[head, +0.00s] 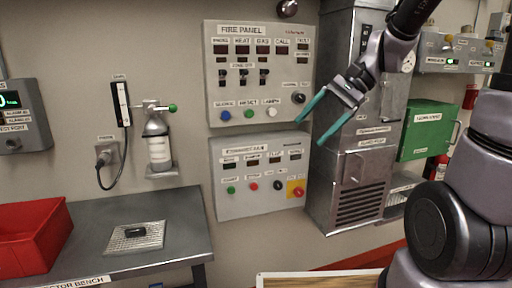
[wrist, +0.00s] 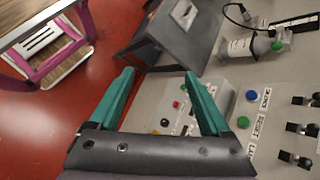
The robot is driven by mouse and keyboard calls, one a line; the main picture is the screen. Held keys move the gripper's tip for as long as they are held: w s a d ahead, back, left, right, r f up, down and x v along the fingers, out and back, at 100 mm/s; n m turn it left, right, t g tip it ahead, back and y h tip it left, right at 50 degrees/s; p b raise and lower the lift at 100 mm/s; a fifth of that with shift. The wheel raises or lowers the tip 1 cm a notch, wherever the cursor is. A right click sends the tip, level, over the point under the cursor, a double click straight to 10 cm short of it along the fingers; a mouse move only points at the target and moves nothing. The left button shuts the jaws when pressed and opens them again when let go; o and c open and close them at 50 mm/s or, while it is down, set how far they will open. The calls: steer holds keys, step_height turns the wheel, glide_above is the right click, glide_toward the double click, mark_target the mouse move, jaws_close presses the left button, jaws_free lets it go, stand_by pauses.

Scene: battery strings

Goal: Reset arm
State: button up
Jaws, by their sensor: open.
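My gripper (head: 326,118) is open and empty, with two teal fingers, in the head view. It hangs in the air in front of the fire panel's right edge and the grey cabinet. In the wrist view my gripper (wrist: 160,82) shows its fingers spread apart with nothing between them. My arm comes in from the upper right of the head view. The fire panel (head: 212,112) carries switches and blue, green and white buttons. The lower panel (head: 222,206) below it has several round buttons, one on a yellow plate.
A grey bench (head: 180,220) at the left holds a red bin (head: 32,238) and a small dark item on a mesh mat (head: 118,240). A gas cylinder (head: 158,150) hangs on the wall. The grey cabinet (head: 345,215) and green box (head: 428,130) stand right.

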steer(key=s+d+r+n+t+h, duration=0.3)
steer(key=s+d+r+t+h, duration=0.2)
steer(key=d, duration=0.5)
step_height(320, 180, up, 3)
steer(key=shift+s+d+r+n+t+h, duration=0.1)
steer(key=shift+s+d+n+t+h, duration=0.4)
steer(key=shift+t, duration=0.6)
steer(key=shift+w+a, duration=0.1)
